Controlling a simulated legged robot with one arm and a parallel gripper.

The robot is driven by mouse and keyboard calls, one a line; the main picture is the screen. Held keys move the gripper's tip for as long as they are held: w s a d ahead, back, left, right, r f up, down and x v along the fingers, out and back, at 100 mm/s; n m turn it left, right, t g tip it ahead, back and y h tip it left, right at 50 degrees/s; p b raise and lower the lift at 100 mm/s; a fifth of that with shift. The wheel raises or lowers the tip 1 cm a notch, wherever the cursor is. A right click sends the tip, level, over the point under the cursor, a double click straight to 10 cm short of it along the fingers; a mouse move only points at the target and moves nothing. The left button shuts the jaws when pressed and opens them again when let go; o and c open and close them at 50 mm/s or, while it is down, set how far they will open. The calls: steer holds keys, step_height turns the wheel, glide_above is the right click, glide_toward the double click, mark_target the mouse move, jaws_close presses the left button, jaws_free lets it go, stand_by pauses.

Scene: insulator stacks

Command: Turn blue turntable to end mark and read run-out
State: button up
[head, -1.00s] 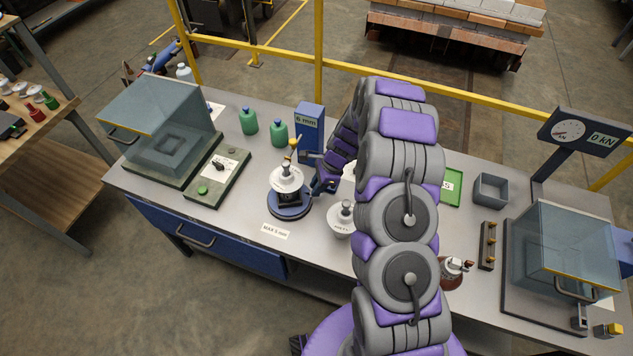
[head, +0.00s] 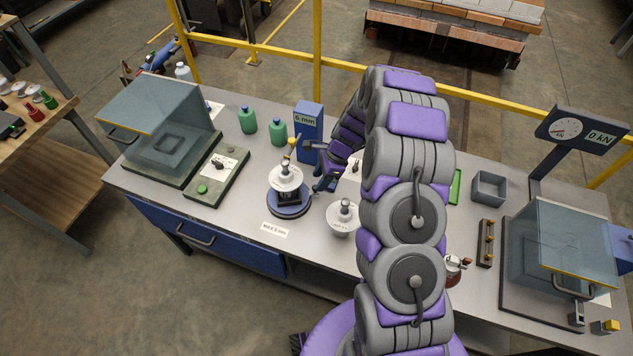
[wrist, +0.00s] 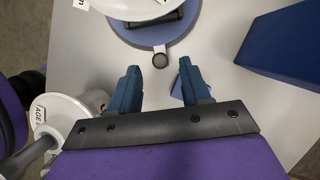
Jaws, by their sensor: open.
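The blue turntable (head: 289,204) stands on the bench and carries a white insulator (head: 285,177). A yellow-tipped probe arm (head: 292,145) reaches toward it from a blue post (head: 309,130) marked "6 mm". My gripper (head: 322,184) is low at the turntable's right side. In the wrist view, my gripper (wrist: 157,68) is open, with blue fingers apart. A small grey peg on the turntable's rim (wrist: 160,56) lies just ahead, between the fingertip lines. Contact cannot be told. The turntable's end mark cannot be made out.
A second white insulator (head: 342,217) stands close to the right of the turntable; it also shows beside my gripper in the wrist view (wrist: 65,115). A "MAX 5 mm" label (head: 275,229) lies in front. Green bottles (head: 279,132) stand behind.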

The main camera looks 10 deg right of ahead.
steer(key=p+v, duration=0.1)
steer(key=v, duration=1.2)
steer(key=shift+d+r+p, duration=0.2)
steer(key=shift+r+p, duration=0.05)
steer(key=shift+p, duration=0.1)
steer(key=shift+w+d+b, duration=0.1)
steer(key=shift+d+b, duration=0.05)
steer(key=shift+b, duration=0.2)
steer(key=b, duration=0.3)
steer(key=shift+w+d, duration=0.1)
steer(key=shift+d, duration=0.15)
steer(key=shift+a+f+b, duration=0.15)
steer(key=shift+f+b, duration=0.05)
steer(key=shift+b, duration=0.5)
steer(key=b+x, duration=0.4)
steer(key=x, duration=1.3)
steer(key=shift+a+f, duration=0.15)
steer(key=shift+a, duration=0.05)
steer(key=shift+s, duration=0.2)
jaws_close()
